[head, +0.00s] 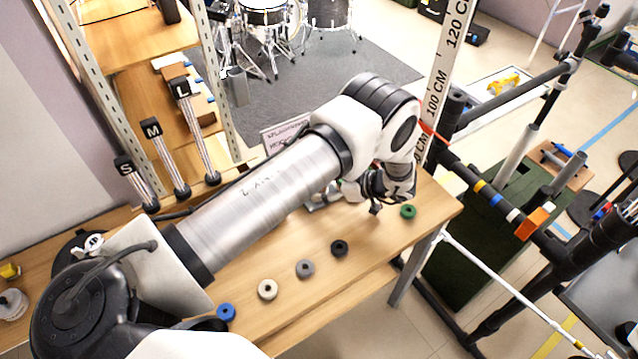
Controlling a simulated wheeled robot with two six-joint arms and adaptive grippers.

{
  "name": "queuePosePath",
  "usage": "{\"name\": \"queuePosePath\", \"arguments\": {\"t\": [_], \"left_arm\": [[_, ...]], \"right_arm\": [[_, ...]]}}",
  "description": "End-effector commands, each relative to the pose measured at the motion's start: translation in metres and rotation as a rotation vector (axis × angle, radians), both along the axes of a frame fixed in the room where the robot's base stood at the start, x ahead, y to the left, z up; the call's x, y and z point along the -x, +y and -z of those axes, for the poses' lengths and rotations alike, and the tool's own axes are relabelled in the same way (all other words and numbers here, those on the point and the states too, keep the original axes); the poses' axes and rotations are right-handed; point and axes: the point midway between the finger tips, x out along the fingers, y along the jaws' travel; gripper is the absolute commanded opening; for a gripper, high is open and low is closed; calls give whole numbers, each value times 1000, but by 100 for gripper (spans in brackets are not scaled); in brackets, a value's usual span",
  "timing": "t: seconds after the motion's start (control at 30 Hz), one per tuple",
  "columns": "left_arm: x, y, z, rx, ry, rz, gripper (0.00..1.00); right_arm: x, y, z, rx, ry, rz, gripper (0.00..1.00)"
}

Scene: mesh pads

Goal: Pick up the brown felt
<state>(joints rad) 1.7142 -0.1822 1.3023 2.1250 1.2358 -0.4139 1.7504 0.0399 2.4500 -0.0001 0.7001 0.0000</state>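No brown felt can be made out in the head view. A row of small ring-shaped pads lies on the wooden table (325,285): blue (226,312), cream (267,289), grey (305,269), black (339,248) and green (408,212). A wider bare gap lies between the black and green pads. My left arm reaches across the table, and its gripper (376,205) hangs above and behind this gap. A small dark shape shows at its tip; whether it is a fingertip or a held pad is unclear. The finger opening is hidden. My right gripper is out of view.
A shelf (150,110) with parts marked S, M and L stands at the back left. A white height scale (440,90) rises behind the table. Dark pipes and a white pole stand to the right. The table's front strip is clear.

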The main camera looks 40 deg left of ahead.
Motion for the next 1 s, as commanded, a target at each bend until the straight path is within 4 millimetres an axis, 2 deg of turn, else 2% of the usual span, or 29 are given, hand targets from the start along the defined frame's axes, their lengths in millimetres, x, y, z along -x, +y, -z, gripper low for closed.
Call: {"name": "queuePosePath", "arguments": {"t": [0.17, 0.2, 0.3, 0.37, 0.47, 0.5, 0.77, 1.0], "left_arm": [[0, 0, 1, 0, -2, 1, 72], [0, 0, 1, 0, -2, 1, 61], [0, 0, 1, 0, -2, 1, 41], [0, 0, 1, 0, -2, 1, 30], [0, 0, 1, 0, -2, 1, 30], [0, 0, 1, 0, -1, 2, 27], [0, 0, -1, 0, -1, 2, 27], [-1, 0, -20, 0, -5, 2, 27]], "right_arm": [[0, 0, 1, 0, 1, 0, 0], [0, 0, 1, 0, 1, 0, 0], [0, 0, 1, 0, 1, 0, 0], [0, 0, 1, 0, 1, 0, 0], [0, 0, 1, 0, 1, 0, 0], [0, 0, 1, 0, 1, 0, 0], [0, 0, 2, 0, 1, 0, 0], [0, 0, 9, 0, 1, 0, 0]]}}
